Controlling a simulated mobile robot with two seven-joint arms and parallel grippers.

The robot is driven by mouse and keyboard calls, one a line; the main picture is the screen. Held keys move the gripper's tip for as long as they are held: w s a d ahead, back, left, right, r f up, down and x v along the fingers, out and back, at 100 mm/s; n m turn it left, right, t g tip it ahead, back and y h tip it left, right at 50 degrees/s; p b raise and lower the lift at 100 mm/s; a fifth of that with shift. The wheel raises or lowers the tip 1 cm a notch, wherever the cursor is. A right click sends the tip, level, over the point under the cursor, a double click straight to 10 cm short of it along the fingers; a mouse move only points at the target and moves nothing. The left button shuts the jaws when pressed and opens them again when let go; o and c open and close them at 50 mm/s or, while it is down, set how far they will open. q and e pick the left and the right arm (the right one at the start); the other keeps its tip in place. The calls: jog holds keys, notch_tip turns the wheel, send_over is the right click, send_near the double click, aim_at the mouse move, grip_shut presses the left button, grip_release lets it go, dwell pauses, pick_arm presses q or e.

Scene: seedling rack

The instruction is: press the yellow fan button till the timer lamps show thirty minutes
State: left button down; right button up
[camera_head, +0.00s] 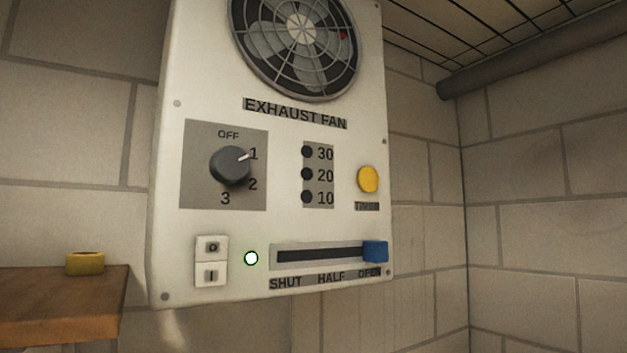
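The yellow fan button (368,179) is a round knob at the right of a white exhaust fan panel (283,222). A label below it is hard to read. The timer lamps stand in a column left of the button: the 30 lamp (307,152), the 20 lamp (307,174) and the 10 lamp (307,197). All three lamps look dark. Neither of my grippers shows in the head view.
The panel also bears a grey dial (230,165) pointing at 1, a lit round lamp (251,258), a rocker switch (212,261) and a blue slider (375,251) at OPEN. A wooden shelf (60,310) with a yellow object (85,263) stands at left.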

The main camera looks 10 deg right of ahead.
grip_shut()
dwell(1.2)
